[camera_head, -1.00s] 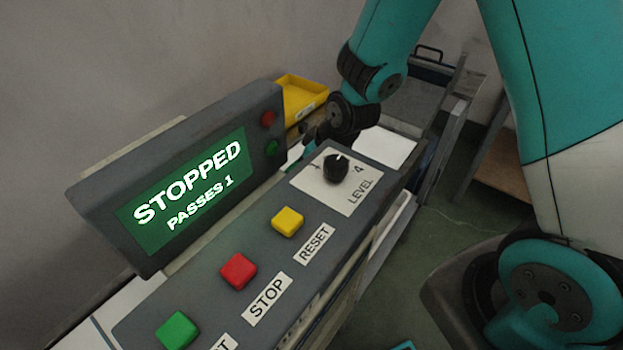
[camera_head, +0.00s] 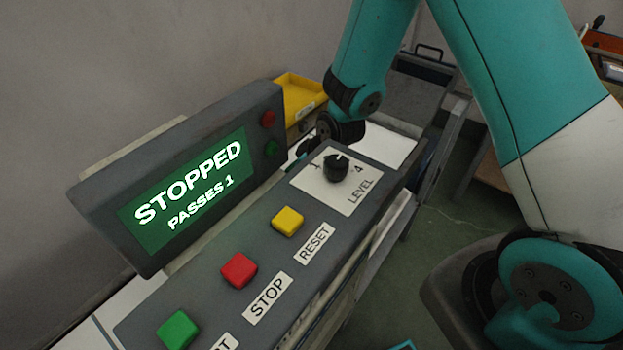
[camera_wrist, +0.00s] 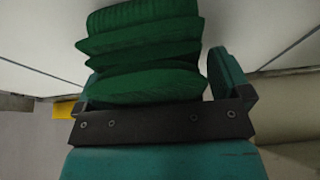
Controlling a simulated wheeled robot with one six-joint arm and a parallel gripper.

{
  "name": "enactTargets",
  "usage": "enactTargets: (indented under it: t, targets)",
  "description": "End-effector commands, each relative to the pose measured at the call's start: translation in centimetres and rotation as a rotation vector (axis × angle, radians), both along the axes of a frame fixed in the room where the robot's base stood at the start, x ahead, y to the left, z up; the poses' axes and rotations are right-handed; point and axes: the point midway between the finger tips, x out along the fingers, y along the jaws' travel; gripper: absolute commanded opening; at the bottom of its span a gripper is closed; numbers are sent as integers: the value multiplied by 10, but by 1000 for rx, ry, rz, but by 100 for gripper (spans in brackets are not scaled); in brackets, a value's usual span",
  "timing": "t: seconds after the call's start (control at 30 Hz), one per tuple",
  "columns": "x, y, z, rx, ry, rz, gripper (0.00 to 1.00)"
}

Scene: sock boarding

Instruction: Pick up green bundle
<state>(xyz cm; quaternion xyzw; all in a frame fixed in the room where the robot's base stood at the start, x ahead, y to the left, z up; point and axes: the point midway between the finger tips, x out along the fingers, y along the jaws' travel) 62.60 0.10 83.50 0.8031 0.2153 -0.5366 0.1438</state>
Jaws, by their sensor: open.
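The green bundle (camera_wrist: 145,45) shows in the wrist view as a stack of several folded dark green layers, on or in front of a pale surface. My gripper (camera_wrist: 152,85) is open, with one finger at the left and one at the right of the bundle's near layers. Its dark palm bar crosses below the bundle and hides its near edge. I cannot tell whether the fingers touch the cloth. In the head view my wrist is behind the control panel, and the bundle and fingertips are hidden there.
A grey control panel (camera_head: 228,292) with green, red and yellow buttons and a LEVEL knob (camera_head: 336,167) stands in front. Its screen (camera_head: 188,190) reads STOPPED, PASSES 1. A yellow bin (camera_head: 300,92) stands behind it. A metal-framed cart (camera_head: 425,70) is at the back right.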

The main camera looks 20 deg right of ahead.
Motion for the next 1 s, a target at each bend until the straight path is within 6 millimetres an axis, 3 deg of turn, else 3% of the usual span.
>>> enactTargets:
  t: [0.37,0.6,0.67,1.0]
  targets:
    - [0,0,-1,0,0,0,93]
    - [0,0,-2,0,0,0,39]
    - [0,0,-1,0,0,0,35]
    - [0,0,7,1,-1,0,35]
